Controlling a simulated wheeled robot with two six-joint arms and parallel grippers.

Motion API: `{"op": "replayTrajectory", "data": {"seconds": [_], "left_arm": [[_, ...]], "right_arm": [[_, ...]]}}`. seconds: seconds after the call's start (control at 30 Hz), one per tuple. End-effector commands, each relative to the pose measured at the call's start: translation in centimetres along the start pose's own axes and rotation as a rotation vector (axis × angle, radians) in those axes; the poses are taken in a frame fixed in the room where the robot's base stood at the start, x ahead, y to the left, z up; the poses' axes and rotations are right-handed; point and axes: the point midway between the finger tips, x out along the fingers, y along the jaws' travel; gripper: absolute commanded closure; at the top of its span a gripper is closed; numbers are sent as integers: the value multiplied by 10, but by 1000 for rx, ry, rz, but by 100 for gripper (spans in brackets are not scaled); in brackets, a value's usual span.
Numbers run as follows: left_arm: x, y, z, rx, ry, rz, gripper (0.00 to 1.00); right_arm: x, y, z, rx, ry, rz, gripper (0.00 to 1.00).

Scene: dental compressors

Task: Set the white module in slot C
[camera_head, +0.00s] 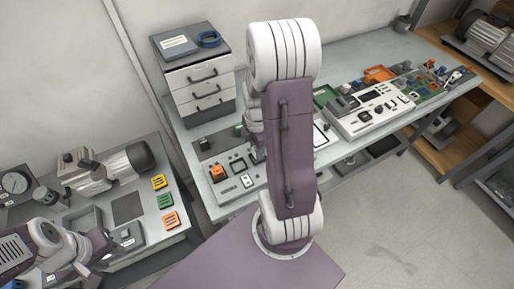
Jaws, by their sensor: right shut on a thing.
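A dark panel (206,151) with small modules lies on the middle bench. A small white module (246,181) with a dark face sits near its front edge, and an orange module (217,172) is to the left of it. I cannot read any slot letters, so I cannot tell which slot is C. My right arm stands upright in the middle of the view, and its purple link hides its gripper and whatever that holds. My left gripper (102,245) is low over the left bench, near a grey tray (87,221); its finger gap is unclear.
A drawer cabinet (200,78) stands behind the panel. A white console (368,110) and coloured parts crowd the right side. The right foreground floor is clear.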

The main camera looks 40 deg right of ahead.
Motion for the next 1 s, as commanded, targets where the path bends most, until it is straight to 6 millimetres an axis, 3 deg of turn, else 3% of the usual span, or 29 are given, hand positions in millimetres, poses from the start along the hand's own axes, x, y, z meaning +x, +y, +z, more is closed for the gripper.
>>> {"op": "replayTrajectory", "data": {"seconds": [1.0], "left_arm": [[6,0,1,0,0,0,64]], "right_arm": [[14,0,0,0,0,0,100]]}}
